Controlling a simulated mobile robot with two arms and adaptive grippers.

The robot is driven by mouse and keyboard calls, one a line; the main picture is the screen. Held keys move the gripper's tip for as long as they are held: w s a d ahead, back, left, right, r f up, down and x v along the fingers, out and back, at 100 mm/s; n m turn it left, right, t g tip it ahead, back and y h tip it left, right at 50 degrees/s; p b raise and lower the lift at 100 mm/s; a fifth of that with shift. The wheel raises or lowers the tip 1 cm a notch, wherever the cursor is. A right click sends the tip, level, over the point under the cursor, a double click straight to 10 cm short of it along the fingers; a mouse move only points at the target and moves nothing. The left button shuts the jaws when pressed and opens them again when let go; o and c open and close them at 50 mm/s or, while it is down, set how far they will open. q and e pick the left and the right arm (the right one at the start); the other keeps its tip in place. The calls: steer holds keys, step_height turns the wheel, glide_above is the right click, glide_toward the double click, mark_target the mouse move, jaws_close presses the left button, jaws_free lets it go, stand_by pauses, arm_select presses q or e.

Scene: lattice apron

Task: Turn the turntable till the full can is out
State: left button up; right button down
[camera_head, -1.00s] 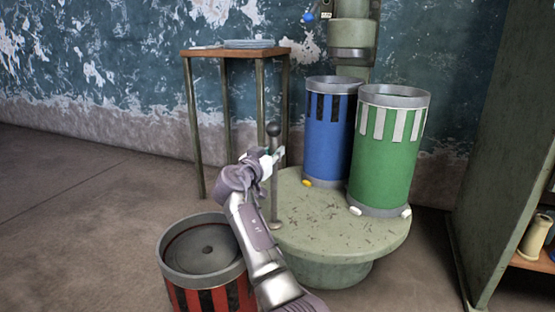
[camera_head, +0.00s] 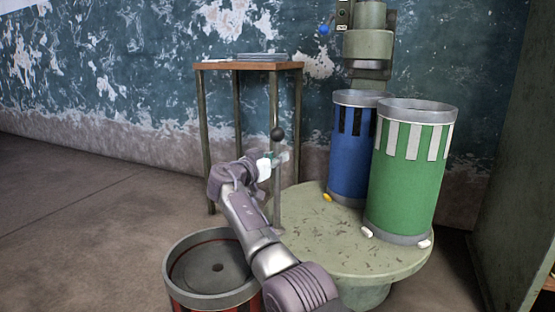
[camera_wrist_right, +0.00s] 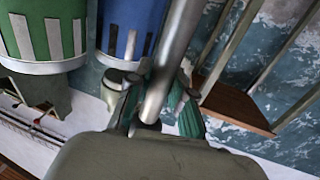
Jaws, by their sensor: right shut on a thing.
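The turntable (camera_head: 320,250) is a round, pale green, scuffed table with an upright metal post topped by a dark ball (camera_head: 277,133) at its left edge. A blue can (camera_head: 349,165) with black stripes stands at its back, and a green can (camera_head: 405,185) with white stripes stands to the right. I cannot see into either. My right gripper (camera_head: 272,165) is shut around the post below the ball. In the right wrist view the post (camera_wrist_right: 175,55) runs between the fingers (camera_wrist_right: 155,100). My left gripper is out of view.
A red-striped can (camera_head: 212,270) with a recessed grey top stands on the floor at front left, close under my right arm. A tall wooden-topped stand (camera_head: 247,65) is behind the post. A green machine column (camera_head: 368,48) rises behind the cans. Floor at far left is clear.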

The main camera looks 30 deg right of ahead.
steer(key=shift+w+r, duration=0.15)
steer(key=shift+r, duration=0.05)
steer(key=c, duration=1.4)
jaws_free()
steer(key=o, duration=0.4)
steer(key=shift+w+f, duration=0.15)
step_height(320, 180, up, 10)
steer(key=shift+a+r, duration=0.1)
